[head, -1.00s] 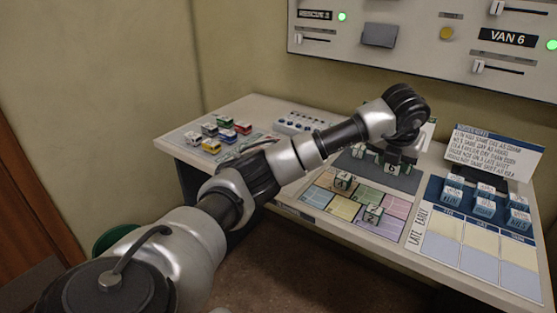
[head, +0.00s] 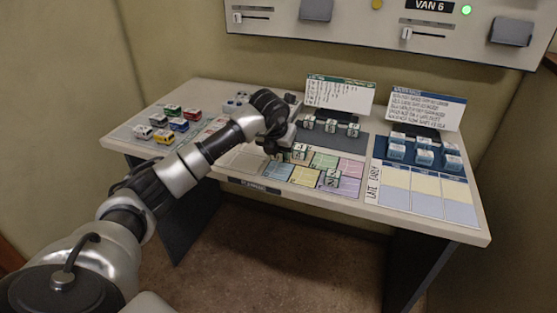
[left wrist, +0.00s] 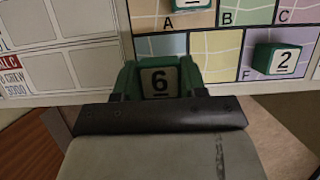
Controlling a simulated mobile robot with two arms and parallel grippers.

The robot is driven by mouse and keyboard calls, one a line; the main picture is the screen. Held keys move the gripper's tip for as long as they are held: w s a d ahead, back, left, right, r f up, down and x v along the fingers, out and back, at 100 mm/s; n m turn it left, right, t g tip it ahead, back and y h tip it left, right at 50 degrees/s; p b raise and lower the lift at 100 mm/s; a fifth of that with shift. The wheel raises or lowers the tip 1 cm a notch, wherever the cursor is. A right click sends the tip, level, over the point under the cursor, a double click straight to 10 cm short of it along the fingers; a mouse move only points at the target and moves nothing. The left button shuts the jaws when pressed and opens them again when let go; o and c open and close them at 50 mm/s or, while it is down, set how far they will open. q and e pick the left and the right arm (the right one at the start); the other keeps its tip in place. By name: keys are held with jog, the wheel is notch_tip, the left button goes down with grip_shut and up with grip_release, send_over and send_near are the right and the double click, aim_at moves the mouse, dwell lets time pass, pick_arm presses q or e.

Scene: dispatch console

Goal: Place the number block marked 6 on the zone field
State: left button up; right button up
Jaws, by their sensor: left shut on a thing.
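The number block marked 6 (left wrist: 159,82), white-faced with green sides, is between the fingers of my left gripper (left wrist: 160,92), which is shut on it. In the head view my left gripper (head: 272,146) is over the left end of the zone field (head: 325,160), a map of coloured, lettered squares; the held block is mostly hidden there. In the left wrist view the block appears near the field's left border, below square A. A block (head: 299,152) stands on A, and block 2 (head: 332,178) stands on F. My right gripper is not in view.
Several number blocks (head: 331,126) stand on a dark pad behind the field. Toy vans (head: 170,125) stand at the left of the desk. Blue blocks (head: 424,157) stand at the right behind the late/early grid (head: 425,200). Two note cards (head: 340,94) stand at the back.

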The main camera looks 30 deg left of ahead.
aim_at(278, 160)
pick_arm(q)
jog(key=shift+f, duration=2.2)
jog(key=o, duration=0.9)
jog(key=shift+r, duration=0.1)
jog(key=shift+r, duration=0.3)
jog(key=v, duration=1.1)
jog(key=shift+s+r, duration=0.2)
jog(key=shift+r, duration=0.1)
